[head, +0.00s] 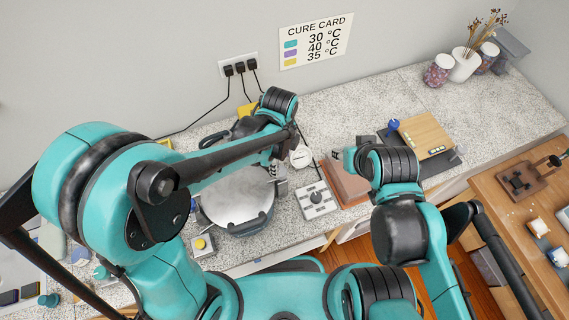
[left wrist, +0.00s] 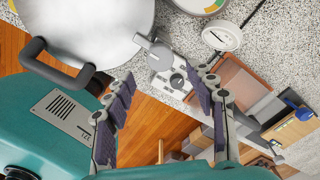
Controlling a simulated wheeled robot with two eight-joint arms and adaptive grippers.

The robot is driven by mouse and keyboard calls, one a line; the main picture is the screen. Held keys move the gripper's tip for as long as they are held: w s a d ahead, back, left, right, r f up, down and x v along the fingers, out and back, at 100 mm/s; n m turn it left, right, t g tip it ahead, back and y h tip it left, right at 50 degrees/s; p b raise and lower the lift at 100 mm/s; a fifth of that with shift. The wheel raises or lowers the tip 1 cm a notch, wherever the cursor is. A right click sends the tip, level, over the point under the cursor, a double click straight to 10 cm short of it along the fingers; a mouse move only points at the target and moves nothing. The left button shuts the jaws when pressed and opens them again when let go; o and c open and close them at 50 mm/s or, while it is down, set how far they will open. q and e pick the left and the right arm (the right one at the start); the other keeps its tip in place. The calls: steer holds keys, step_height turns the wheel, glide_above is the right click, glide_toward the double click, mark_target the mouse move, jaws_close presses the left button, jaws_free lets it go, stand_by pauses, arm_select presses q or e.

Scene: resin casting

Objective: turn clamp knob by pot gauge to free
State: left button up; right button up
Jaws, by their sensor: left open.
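The pot (head: 238,196) with its pale round lid stands on the counter and fills the upper left of the left wrist view (left wrist: 85,25). A white round gauge (head: 301,157) is beside it and also shows in the left wrist view (left wrist: 222,37). A grey disc-shaped knob (left wrist: 161,54) with a short lever sits by the pot rim, near the gauge. My left gripper (head: 277,172) is at the pot's right side. In the left wrist view its fingers (left wrist: 167,76) are spread and empty, with the knob just beyond their tips.
A pale box with a dark dial (head: 315,200) stands right of the pot. A brown block (head: 345,183) and a wooden board (head: 424,135) are further right. A yellow button box (head: 202,245) is in front of the pot.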

mark_target(281, 171)
arm_select(q)
step_height(281, 171, down, 6)
steer(key=shift+b, duration=0.3)
steer(key=c, duration=1.2)
